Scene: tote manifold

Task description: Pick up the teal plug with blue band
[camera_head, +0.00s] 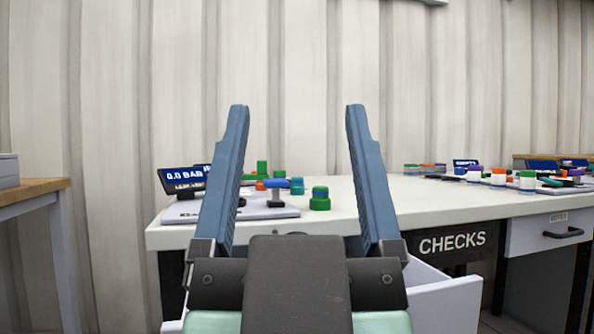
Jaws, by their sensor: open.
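My gripper (297,108) is in the foreground, its two blue fingers spread wide apart with nothing held between them. Beyond it, a green plug (320,198) stands upright and alone on the white table (400,200), seen between the fingers. A small blue and green piece (297,186) stands just left of it, at the edge of the grey manifold board (268,207). I cannot tell for sure which piece is teal with a blue band. The left finger hides part of the board.
More green, orange and blue fittings sit on the board, beside a tilted display (183,179). Another board with coloured caps (527,181) is at the right. An open drawer (445,303) juts out at the table front. The table's middle is clear.

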